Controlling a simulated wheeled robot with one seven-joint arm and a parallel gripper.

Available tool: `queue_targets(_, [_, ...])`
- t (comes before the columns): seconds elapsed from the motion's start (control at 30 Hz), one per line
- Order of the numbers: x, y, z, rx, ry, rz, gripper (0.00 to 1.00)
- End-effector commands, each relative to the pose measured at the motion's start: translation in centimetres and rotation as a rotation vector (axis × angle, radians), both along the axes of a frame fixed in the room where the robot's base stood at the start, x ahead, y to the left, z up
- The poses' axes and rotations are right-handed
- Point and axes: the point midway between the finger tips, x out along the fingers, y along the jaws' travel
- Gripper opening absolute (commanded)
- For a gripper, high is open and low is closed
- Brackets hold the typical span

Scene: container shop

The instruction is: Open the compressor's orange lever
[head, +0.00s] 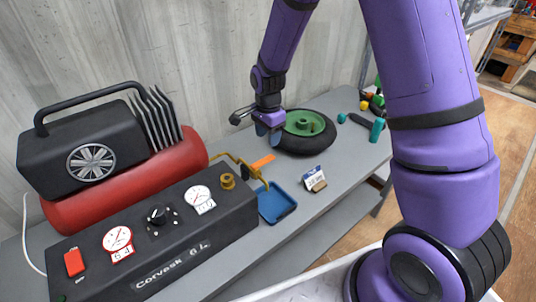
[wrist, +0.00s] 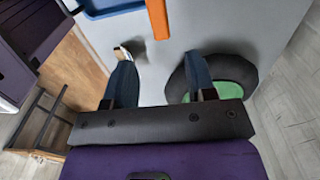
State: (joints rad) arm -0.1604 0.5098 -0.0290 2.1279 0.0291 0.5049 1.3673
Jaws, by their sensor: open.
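The compressor (head: 150,240) stands at the left of the bench in the head view, with a black front panel, gauges and a red tank. Its orange lever (head: 262,161) sticks out beyond the brass pipe at the panel's right end. The lever also shows at the top middle of the wrist view (wrist: 157,18). My gripper (head: 269,132) is above the bench, beyond the lever and beside the wheel. In the wrist view my gripper (wrist: 160,75) has its fingers wide apart with nothing between them. The lever lies ahead of the fingers, apart from them.
A black wheel with a green hub (head: 308,122) lies close to my gripper. A blue tray (head: 277,203) and a small box (head: 314,179) are on the bench near the lever. A teal tool (head: 376,130) lies farther right. A concrete wall (head: 215,60) stands behind.

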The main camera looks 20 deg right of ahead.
Motion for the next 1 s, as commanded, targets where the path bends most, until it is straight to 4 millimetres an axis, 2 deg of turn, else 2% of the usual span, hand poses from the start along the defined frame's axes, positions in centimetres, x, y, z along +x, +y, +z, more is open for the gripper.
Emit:
queue_targets(0.2, [0.0,0.0,-4.1,0.000,0.003,0.000,0.51])
queue_targets(0.4, [0.0,0.0,-6.8,0.000,0.001,0.001,0.51])
queue_targets(0.6, [0.0,0.0,-8.0,0.000,0.000,0.000,0.51])
queue_targets(0.9, [0.0,0.0,-8.1,0.000,-0.001,0.001,0.51])
queue_targets(1.0, [0.0,0.0,-8.1,0.000,-0.001,0.001,0.28])
